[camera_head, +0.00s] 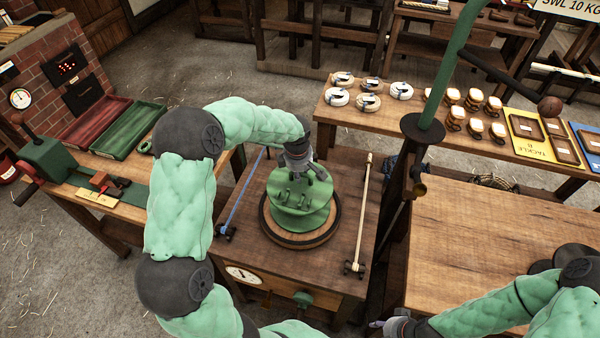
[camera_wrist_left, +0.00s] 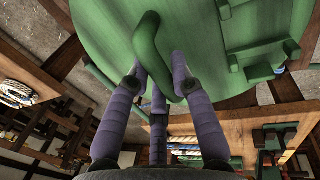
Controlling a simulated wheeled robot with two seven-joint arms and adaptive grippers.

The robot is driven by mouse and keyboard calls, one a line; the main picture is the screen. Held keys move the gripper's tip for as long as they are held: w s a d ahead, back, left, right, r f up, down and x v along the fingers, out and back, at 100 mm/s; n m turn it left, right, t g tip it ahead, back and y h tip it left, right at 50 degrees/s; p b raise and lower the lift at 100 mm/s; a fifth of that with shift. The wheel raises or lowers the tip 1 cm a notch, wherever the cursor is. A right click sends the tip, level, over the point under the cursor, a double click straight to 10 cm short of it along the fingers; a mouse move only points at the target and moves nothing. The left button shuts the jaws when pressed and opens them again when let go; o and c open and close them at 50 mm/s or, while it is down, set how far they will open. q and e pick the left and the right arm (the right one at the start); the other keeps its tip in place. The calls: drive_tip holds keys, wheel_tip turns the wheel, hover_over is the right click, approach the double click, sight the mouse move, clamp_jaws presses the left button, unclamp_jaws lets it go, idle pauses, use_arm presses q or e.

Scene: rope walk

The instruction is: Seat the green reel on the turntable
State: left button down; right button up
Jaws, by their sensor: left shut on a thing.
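The green reel (camera_head: 300,205) is over the round wooden turntable (camera_head: 300,241), which stands on a wooden cabinet. Its green discs look roughly centred over the turntable's rim, but I cannot tell whether it rests on it or hangs just above. My left gripper (camera_head: 300,168) reaches it from above. In the left wrist view, the purple fingers (camera_wrist_left: 158,85) close around the curved green handle (camera_wrist_left: 148,50) on the reel's face. My right gripper (camera_head: 385,325) is at the bottom edge of the head view, partly cut off, away from the reel; its opening cannot be made out.
A blue rod (camera_head: 240,192) and a pale rod (camera_head: 362,212) lie on the cabinet either side of the turntable. A green post (camera_head: 437,85) stands to the right. A wooden bench (camera_head: 480,250) has clear room. Red and green trays (camera_head: 130,132) are at left.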

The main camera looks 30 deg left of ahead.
use_arm(q)
drive_tip(key=shift+f, duration=0.1)
drive_tip(key=c, duration=1)
unclamp_jaws()
drive_tip(key=shift+f, duration=0.1)
drive_tip(key=shift+r+p, duration=1.55)
drive_tip(key=shift+r, duration=2)
drive_tip(key=r, duration=0.4)
drive_tip(key=s+r, duration=0.1)
drive_tip(key=r, duration=0.3)
drive_tip(key=s+r, duration=0.1)
drive_tip(key=r, duration=0.2)
drive_tip(key=shift+s+d+r, duration=0.1)
drive_tip(key=shift+d+r, duration=0.2)
drive_tip(key=shift+r, duration=0.1)
